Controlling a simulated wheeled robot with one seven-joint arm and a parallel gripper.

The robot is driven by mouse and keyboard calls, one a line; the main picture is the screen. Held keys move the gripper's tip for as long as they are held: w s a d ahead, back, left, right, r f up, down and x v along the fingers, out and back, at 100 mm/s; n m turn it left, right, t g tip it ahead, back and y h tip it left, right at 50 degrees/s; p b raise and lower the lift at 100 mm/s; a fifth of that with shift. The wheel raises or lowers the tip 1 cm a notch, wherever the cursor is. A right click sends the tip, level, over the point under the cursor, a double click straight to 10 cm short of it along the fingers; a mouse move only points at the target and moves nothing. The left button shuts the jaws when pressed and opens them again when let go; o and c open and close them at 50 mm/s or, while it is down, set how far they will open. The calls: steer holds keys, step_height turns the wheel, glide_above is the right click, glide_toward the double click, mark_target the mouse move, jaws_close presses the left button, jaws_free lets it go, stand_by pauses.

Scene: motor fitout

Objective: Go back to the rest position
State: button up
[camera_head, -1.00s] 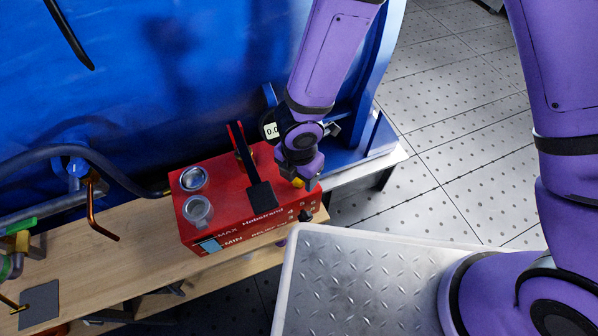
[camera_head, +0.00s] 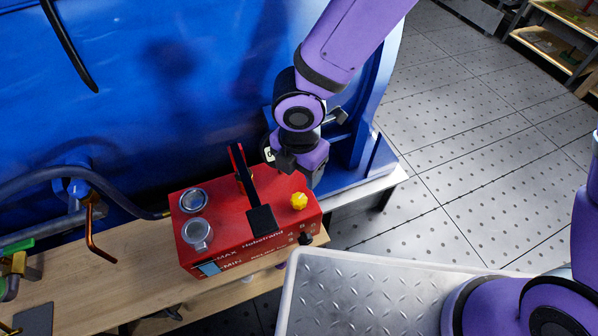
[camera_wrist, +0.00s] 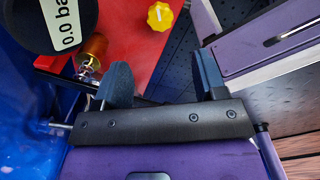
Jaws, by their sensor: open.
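My gripper (camera_head: 298,168) is above the back right part of the red box, close to the blue machine. In the wrist view my gripper (camera_wrist: 165,82) has its two dark fingers wide apart with nothing between them. The red box (camera_head: 225,227) stands on the wooden bench and carries a yellow knob (camera_head: 299,201), a black lever (camera_head: 254,195) and two round glass-topped fittings. The yellow knob (camera_wrist: 160,16) also shows in the wrist view, beyond the fingers and apart from them.
The blue machine (camera_head: 150,90) fills the back left. A gauge reading 0.0 (camera_wrist: 65,22) and a brass fitting (camera_wrist: 92,50) are close to the left finger. The wooden bench (camera_head: 90,290) carries pipes at left. Open floor (camera_head: 450,130) lies to the right.

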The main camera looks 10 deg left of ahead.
stand_by(0.4)
steer(key=w+d+r+m+t+h, duration=0.15)
steer(key=w+d+r+m, duration=0.25)
steer(key=d+r+m, duration=0.45)
steer(key=w+d+r+m+t+h, duration=0.15)
steer(key=w+d+r+m, duration=0.35)
steer(key=d+r, duration=0.65)
steer(key=s+d+r+m+t+y, duration=0.1)
steer(key=s+d+r+m, duration=0.4)
steer(key=s+d+m, duration=0.2)
steer(key=s+d+r+m+t+y, duration=0.1)
steer(key=s+d+r+m+y, duration=0.1)
steer(key=s+d+r+m, duration=0.4)
steer(key=d+m, duration=0.3)
steer(key=shift+s+r+m, duration=0.3)
steer(key=shift+s+m, duration=0.05)
steer(key=shift+s, duration=0.05)
